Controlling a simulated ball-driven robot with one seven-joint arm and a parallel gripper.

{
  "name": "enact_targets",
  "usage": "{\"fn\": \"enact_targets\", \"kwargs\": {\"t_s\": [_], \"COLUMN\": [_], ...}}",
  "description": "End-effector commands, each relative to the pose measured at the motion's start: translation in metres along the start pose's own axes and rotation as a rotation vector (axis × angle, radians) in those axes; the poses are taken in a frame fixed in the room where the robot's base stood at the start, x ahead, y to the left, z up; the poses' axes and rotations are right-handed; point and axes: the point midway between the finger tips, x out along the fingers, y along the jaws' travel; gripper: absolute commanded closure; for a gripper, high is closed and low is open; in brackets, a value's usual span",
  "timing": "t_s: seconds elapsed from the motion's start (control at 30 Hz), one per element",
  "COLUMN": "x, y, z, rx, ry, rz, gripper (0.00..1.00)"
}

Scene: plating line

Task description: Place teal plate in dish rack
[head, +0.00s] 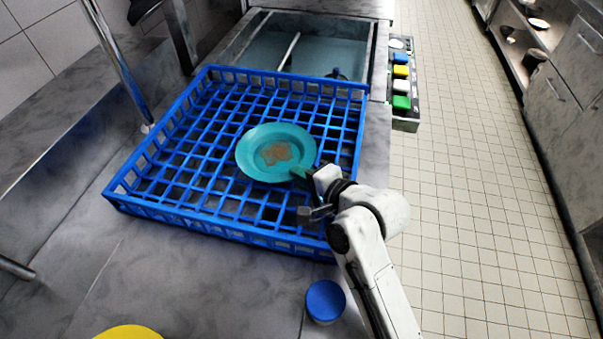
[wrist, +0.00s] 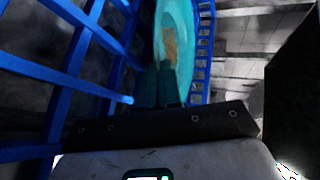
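The teal plate (head: 262,142) has a brown smear in its middle. In the head view it is over the middle of the blue dish rack (head: 170,217), with its face toward the camera. My gripper (head: 299,172) is at the plate's lower right rim, with the fingers shut on that rim. In the wrist view the plate (wrist: 178,45) appears nearly edge-on beyond the dark fingers (wrist: 160,82), with rack bars to its left and right. I cannot tell whether the plate touches the rack floor.
A sink (head: 315,50) lies behind the rack. A panel with coloured blocks (head: 401,88) is at its right. A blue round container (head: 325,301) stands on the counter in front, and a yellow round thing (head: 128,333) is partly in view. Tiled floor is open at right.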

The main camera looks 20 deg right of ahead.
Motion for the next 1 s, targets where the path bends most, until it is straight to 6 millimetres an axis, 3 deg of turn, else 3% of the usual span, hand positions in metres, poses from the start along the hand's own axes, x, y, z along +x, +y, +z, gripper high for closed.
{"fn": "enact_targets", "kwargs": {"t_s": [0.63,0.77,1.0], "x": [0.005,0.005,0.005], "y": [0.016,0.019,0.019], "z": [0.001,0.001,0.001], "rx": [0.007,0.01,0.012], "ry": [-0.003,-0.005,-0.005], "rz": [0.009,0.015,0.016], "gripper": [1.0,0.85,0.85]}}
